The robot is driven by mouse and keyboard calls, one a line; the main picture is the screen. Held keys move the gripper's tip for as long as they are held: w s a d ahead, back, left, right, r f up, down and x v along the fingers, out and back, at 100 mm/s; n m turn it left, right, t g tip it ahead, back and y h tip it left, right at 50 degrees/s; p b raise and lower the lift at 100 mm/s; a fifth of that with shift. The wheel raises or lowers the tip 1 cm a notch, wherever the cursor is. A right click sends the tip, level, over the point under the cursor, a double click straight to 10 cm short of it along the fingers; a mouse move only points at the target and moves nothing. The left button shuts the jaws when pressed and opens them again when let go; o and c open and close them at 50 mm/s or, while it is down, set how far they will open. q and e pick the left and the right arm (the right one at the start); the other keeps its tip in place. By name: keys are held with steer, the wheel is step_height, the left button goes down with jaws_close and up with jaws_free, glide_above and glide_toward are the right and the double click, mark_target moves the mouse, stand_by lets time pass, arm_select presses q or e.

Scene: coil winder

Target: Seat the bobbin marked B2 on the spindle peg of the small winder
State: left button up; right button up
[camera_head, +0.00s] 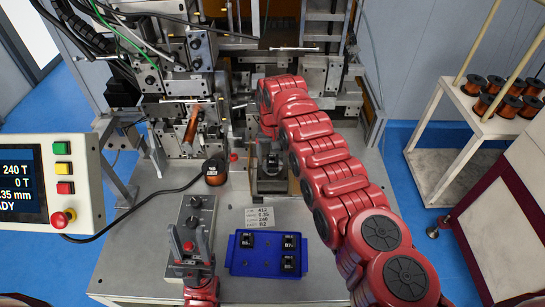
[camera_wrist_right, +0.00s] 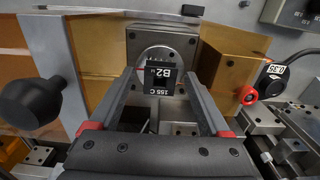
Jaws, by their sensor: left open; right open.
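The bobbin marked B2 (camera_wrist_right: 160,78), black with a white label, is in front of a round metal plate (camera_wrist_right: 157,54) of the small winder in the right wrist view. The peg itself is hidden behind the bobbin, so how deep it sits cannot be told. My right gripper (camera_wrist_right: 160,82) is open, its two fingers on either side of the bobbin with narrow gaps. In the head view my right gripper (camera_head: 268,158) reaches the winder, largely covered by my arm. My left gripper (camera_head: 189,240) is open and empty above the front of the table, left of the tray.
A blue tray (camera_head: 238,266) holds several dark bobbins, its front left place empty. A card (camera_head: 260,217) lies behind it. A grey control box (camera_head: 190,217) and a screen panel (camera_head: 45,185) are left. In the right wrist view, tan guards flank the plate and a black knob (camera_wrist_right: 32,103) stands left.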

step_height(320, 180, up, 3)
steer(key=shift+w+r+p, duration=0.1)
steer(key=shift+r+p, duration=0.05)
steer(key=shift+p, duration=0.75)
step_height(320, 180, up, 14)
steer(key=p, duration=0.3)
